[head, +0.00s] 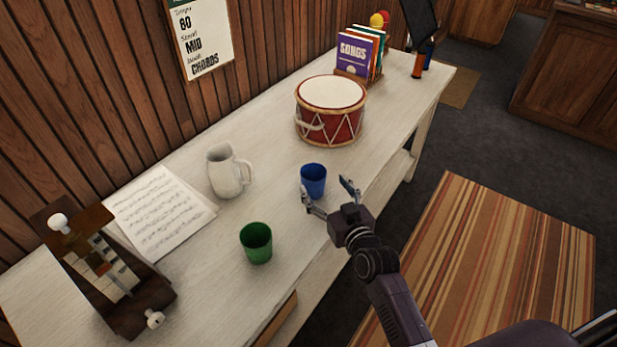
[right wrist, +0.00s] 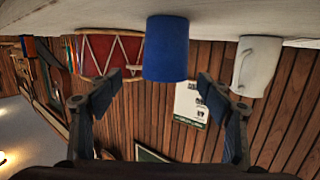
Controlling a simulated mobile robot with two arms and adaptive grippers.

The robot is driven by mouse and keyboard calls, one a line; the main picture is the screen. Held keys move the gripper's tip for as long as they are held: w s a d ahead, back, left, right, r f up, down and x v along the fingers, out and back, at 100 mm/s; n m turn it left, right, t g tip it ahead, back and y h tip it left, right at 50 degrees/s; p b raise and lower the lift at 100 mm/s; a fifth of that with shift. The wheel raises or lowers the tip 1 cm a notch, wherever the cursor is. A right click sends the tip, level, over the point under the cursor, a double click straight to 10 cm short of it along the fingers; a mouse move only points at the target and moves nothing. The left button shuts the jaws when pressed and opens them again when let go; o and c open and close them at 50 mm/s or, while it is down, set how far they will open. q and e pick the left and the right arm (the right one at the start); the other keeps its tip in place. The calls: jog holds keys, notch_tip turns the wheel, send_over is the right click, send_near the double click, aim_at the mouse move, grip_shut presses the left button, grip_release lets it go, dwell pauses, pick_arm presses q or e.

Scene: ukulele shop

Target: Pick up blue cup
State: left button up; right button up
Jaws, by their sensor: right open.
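The blue cup (head: 313,180) stands upright on the pale wooden table (head: 290,262), between the white pitcher and the drum. My right gripper (head: 325,190) is open at the cup's near side, its two fingers spread and pointing at it. In the right wrist view, which is upside down, the blue cup (right wrist: 166,48) shows just ahead of and between the open fingertips (right wrist: 153,88). The gripper has no hold on the cup. My left gripper is not in view.
A green cup (head: 256,243) stands nearer the front left. A white pitcher (head: 225,172) stands left of the blue cup, and a red drum (head: 331,112) behind it. Sheet music (head: 160,212) lies by the wall. A songbook rack (head: 358,52) stands at the far end.

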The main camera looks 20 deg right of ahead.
aim_at(313, 169)
jog(key=w, duration=0.2)
jog(key=shift+w+a+r+p, duration=0.1)
jog(key=shift+w+a+p, duration=0.25)
jog(key=shift+w+p, duration=0.05)
jog(key=w, duration=0.2)
jog(key=w+f, duration=0.1)
jog(key=shift+w+a, duration=0.15)
jog(key=shift+a, duration=0.1)
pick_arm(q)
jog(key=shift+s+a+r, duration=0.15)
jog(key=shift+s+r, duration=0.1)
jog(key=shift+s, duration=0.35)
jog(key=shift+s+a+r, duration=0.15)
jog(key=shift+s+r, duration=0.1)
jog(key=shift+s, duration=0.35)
pick_arm(e)
jog(key=c, duration=1.3)
jog(key=shift+o, duration=0.2)
jog(key=shift+r, duration=0.25)
jog(key=shift+r, duration=0.85)
pick_arm(q)
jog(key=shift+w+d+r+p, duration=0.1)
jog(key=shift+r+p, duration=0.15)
jog(key=shift+p, duration=0.1)
pick_arm(e)
notch_tip(313, 169, up, 18)
